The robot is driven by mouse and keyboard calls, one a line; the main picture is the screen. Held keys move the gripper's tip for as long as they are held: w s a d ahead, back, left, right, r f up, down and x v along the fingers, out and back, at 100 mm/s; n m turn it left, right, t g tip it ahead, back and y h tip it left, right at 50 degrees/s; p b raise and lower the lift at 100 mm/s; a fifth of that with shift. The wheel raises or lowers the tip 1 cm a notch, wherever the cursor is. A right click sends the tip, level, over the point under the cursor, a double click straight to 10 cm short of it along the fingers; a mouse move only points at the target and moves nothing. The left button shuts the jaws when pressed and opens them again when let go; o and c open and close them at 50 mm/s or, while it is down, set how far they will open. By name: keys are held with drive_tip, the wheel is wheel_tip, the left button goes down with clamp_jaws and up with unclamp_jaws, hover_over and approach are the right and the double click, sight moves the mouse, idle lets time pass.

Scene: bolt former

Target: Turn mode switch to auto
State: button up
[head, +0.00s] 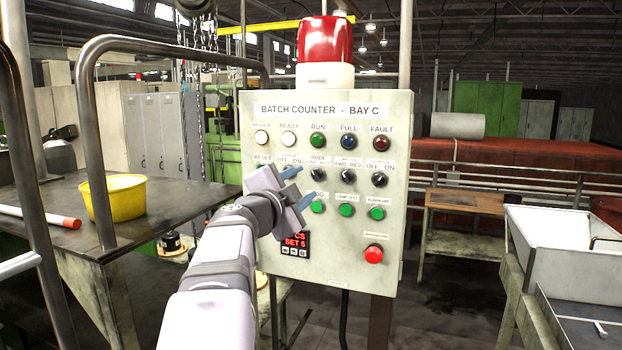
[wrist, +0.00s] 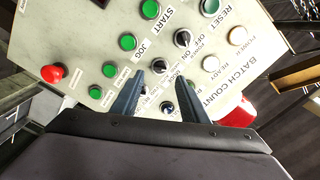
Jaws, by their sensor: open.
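The mode switch (head: 317,175) is a small black knob under the MODE label on the grey control panel (head: 335,275). It also shows in the wrist view (wrist: 159,66), framed between my two blue fingertips. Which way its pointer faces is too small to tell. My gripper (head: 299,187) is open and empty in front of the panel's left part. In the head view its fingertips are just left of the mode switch. They look apart from the knob.
Other black switches (head: 346,176) sit right of the mode switch. Green buttons (head: 346,210) are below and lamps (head: 349,141) above. A red button (head: 373,254) is at lower right. A table with a yellow bowl (head: 114,198) stands left.

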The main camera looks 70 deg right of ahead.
sight(314, 176)
drive_tip(key=shift+d+p, duration=0.8)
drive_tip(key=shift+d, duration=2.5)
clamp_jaws()
